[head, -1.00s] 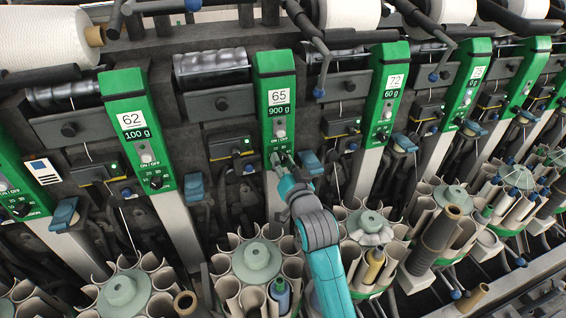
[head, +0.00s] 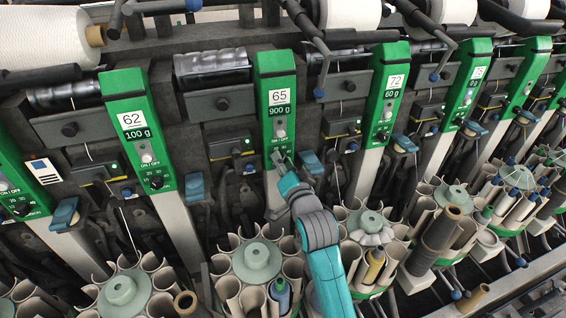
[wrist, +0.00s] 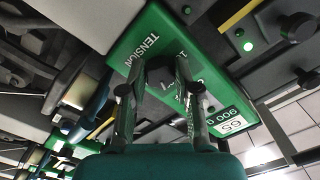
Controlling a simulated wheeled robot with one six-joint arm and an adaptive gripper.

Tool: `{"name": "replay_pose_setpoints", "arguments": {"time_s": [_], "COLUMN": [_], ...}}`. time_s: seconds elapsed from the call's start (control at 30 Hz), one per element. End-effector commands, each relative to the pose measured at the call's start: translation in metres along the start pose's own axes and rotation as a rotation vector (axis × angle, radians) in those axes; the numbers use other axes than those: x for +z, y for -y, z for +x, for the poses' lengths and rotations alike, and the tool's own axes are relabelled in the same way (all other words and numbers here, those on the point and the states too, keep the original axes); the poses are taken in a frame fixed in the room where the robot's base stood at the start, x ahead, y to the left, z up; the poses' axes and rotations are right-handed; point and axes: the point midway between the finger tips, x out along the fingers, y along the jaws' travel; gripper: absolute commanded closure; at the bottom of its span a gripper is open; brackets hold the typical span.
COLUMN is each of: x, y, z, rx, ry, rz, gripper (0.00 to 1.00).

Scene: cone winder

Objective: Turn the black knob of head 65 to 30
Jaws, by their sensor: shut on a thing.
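The green panel of head 65 (head: 275,85) stands in the middle of the head view, with its label 65 and 900 g. It also shows upside down in the wrist view (wrist: 150,30), with the word TENSION beside the knob. The black knob (wrist: 160,72) sits between my fingertips in the wrist view. My gripper (head: 282,160) is at the lower end of the panel, and its fingers (wrist: 157,85) are shut on the knob from both sides. The knob is hidden by my gripper in the head view, and its pointer and most scale numbers cannot be read.
Neighbouring green panels 62 (head: 135,130) and 72 (head: 386,95) stand on either side. A blue lever (head: 311,162) is close to the right of my gripper. Round bobbin magazines, one with a pale hub (head: 256,262), stand below around my arm.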

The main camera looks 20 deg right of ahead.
Motion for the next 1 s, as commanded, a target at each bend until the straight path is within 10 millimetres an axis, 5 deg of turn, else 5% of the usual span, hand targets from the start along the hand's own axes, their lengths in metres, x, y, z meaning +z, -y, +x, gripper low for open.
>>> {"name": "replay_pose_setpoints", "arguments": {"time_s": [0.1,0.13,0.23,0.67,1.0], "x": [0.000,0.000,0.000,0.000,0.001], "y": [0.000,0.000,0.000,0.000,-0.001], "z": [0.000,0.000,0.000,-0.009,-0.071], "rx": [0.001,0.001,0.001,0.000,0.001], "ry": [0.000,0.000,0.000,-0.001,0.001], "rz": [-0.001,-0.001,-0.001,-0.001,-0.001], "gripper": [1.00,0.64,0.44,0.44,0.44]}}
